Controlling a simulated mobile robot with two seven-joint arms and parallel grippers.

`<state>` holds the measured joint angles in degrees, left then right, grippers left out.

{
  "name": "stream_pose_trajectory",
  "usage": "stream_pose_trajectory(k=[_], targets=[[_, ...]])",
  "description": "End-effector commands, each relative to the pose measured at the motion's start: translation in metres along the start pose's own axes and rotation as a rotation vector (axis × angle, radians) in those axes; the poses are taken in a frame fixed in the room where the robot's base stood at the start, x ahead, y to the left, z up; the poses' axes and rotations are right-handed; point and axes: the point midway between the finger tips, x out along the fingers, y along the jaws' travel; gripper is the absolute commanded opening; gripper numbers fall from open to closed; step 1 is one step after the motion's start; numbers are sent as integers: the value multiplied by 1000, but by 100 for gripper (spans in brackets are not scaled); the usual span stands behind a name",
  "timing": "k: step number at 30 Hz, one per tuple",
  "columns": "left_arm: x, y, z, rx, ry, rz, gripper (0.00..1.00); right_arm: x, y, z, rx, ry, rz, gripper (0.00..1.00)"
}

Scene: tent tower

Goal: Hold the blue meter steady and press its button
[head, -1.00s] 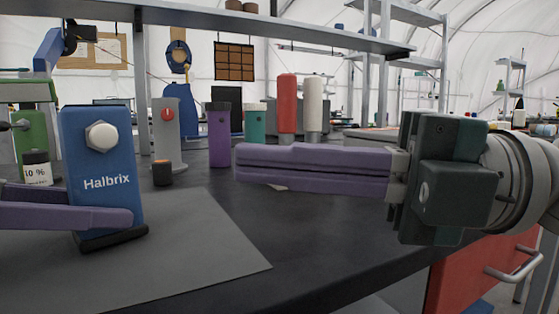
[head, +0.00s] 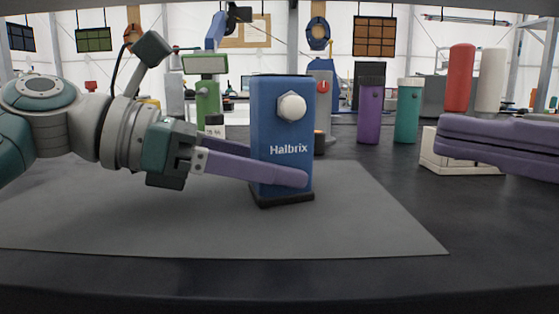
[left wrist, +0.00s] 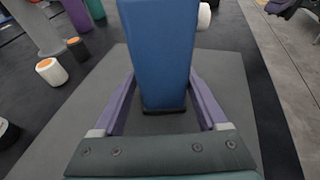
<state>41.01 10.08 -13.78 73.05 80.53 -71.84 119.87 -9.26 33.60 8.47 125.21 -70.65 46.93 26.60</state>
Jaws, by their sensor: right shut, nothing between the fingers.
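The blue meter (head: 282,125), marked Halbrix, stands upright on a grey mat (head: 350,225). Its white button (head: 292,107) is high on its front face and also shows in the left wrist view (left wrist: 204,15). My left gripper (head: 283,166) is shut on the meter's lower part, one purple finger across the front and the other mostly hidden behind. The left wrist view shows its fingers on both sides of the meter (left wrist: 160,55). My right gripper (head: 440,138) is shut and empty, to the right of the meter and apart from it. Its arm is out of frame.
Behind the meter stand a grey device (head: 323,90) with a red knob, a purple container (head: 369,110) and a teal container (head: 407,112). A pale box (head: 455,160) lies behind my right fingers. The mat between the meter and my right gripper is clear.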

Motion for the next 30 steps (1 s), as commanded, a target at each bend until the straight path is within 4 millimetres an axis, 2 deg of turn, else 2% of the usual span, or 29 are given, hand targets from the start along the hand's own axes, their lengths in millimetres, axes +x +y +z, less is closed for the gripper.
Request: stream_pose_trajectory(k=[1,6,13,16,20,27,30], targets=[[0,0,0,0,0,0,82,0,0,0,0,0,0,0],[0,0,-1,-1,2,-1,99,0,0,0,0,0,0,0],[0,0,-2,-2,5,-1,99,0,0,0,0,0,0,0],[-7,0,-2,-2,5,1,99,0,0,0,0,0,0,0],[-28,1,-2,-1,6,3,99,0,0,0,0,0,0,0],[-83,1,-2,-2,6,4,99,0,0,0,0,0,0,0],[-100,0,-2,-1,5,2,99,0,0,0,0,0,0,0]])
